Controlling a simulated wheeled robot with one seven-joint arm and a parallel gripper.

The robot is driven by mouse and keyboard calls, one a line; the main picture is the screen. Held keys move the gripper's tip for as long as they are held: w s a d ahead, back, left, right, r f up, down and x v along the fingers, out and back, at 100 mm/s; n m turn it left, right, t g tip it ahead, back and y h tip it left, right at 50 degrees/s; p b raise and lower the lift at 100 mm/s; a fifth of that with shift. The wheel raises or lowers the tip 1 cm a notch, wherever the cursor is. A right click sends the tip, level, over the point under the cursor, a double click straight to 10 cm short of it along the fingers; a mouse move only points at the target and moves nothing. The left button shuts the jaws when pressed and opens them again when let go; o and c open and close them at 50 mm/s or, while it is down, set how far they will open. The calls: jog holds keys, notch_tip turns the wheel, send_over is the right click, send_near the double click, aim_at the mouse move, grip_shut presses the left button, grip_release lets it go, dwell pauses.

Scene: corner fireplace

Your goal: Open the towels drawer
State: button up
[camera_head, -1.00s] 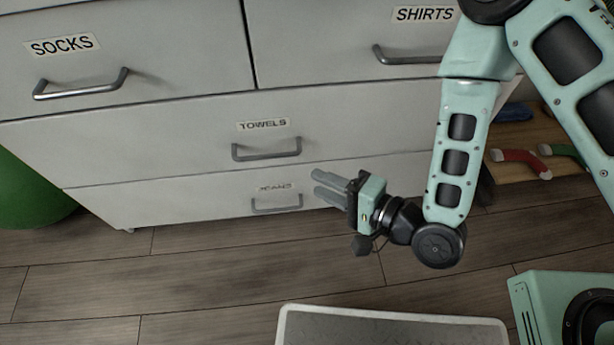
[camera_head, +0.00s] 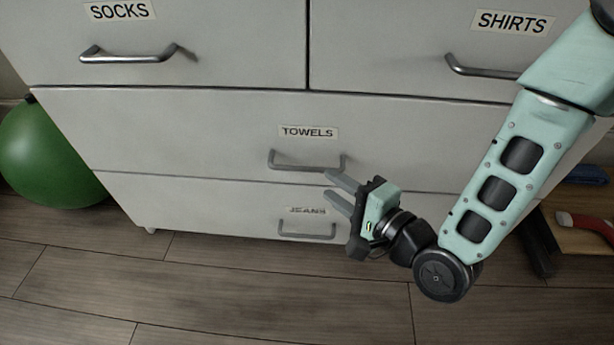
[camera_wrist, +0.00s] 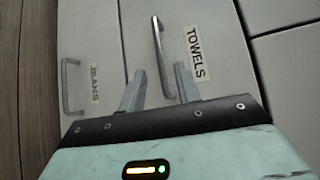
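The towels drawer (camera_head: 222,135) is a wide grey-white front, shut, with a "TOWELS" label above its metal bar handle (camera_head: 305,166). My gripper (camera_head: 335,185) is just below and to the right of the handle's right end in the head view, its fingers pointing left toward the drawer fronts. The fingers are apart and empty. In the wrist view, the towels handle (camera_wrist: 162,58) runs up and down the picture, ahead of and between the open fingertips (camera_wrist: 160,82). I cannot tell whether a finger touches it.
The jeans drawer (camera_head: 235,208) with its own handle (camera_head: 307,232) is directly below. The socks drawer (camera_head: 215,45) and shirts drawer (camera_head: 400,60) are above, both shut. A green ball (camera_head: 48,155) lies at left. Wooden floor (camera_head: 230,285) in front is clear.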

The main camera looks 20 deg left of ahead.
aim_at(310, 171)
jog(key=b+x, duration=0.2)
jog(key=x, duration=0.6)
jog(key=shift+w+a, duration=0.1)
grip_shut()
